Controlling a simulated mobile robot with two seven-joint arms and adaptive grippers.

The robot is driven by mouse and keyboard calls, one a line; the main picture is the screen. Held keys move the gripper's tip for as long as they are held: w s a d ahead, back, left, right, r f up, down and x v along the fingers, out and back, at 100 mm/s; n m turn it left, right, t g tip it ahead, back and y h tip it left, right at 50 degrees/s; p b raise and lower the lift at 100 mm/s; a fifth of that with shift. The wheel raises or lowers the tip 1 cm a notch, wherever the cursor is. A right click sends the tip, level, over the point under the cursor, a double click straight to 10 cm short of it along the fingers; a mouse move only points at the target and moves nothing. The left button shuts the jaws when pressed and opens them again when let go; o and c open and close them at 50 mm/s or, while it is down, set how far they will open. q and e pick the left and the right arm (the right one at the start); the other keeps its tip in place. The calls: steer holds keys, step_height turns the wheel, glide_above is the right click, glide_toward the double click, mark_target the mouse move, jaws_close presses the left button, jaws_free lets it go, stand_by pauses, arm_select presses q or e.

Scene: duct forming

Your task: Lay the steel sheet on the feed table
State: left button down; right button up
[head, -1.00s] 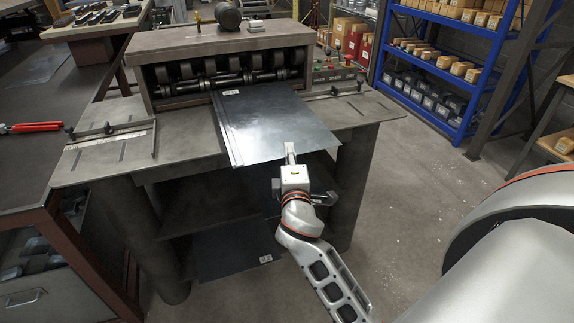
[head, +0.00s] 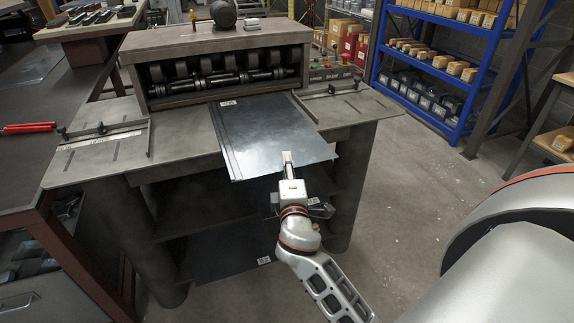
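The steel sheet (head: 268,132) is a dark, shiny plate with a small white label near its far edge. It lies over the middle of the feed table (head: 182,148), in front of the rollers, and its near edge sticks out past the table's front edge. My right gripper (head: 287,160) is at the middle of that near edge, with a finger over the sheet's top. It looks shut on the sheet; the underside of the grip is hidden. My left gripper is not in view.
The roller machine (head: 222,72) stands behind the sheet. Guide bars lie on the table's left (head: 103,132) and right (head: 331,90). Another dark sheet (head: 230,255) lies on the lower shelf. A dark bench with a red-handled tool (head: 30,128) is at left; blue shelving (head: 440,75) is at right.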

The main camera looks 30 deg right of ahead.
steer(key=shift+r, duration=0.1)
steer(key=b+v, duration=0.2)
steer(key=v, duration=0.9)
steer(key=s+a+f+m+g+y, duration=0.1)
steer(key=s+a+f+y, duration=0.15)
steer(key=f, duration=0.55)
steer(key=s+a+f+m+g+y, duration=0.1)
steer(key=a+f+y, duration=0.3)
steer(key=f, duration=0.4)
steer(key=s+a+f+m+g+y, duration=0.1)
steer(key=s+a+f+m+y, duration=0.1)
steer(key=s+f, duration=0.4)
steer(key=s+a+f+m+g+y, duration=0.2)
steer(key=s+f+m, duration=0.1)
steer(key=s+f, duration=0.3)
step_height(320, 180, down, 2)
steer(key=shift+a+f+m+y, duration=0.1)
steer(key=shift+a+m+y, duration=0.2)
steer(key=shift+m+y, duration=0.1)
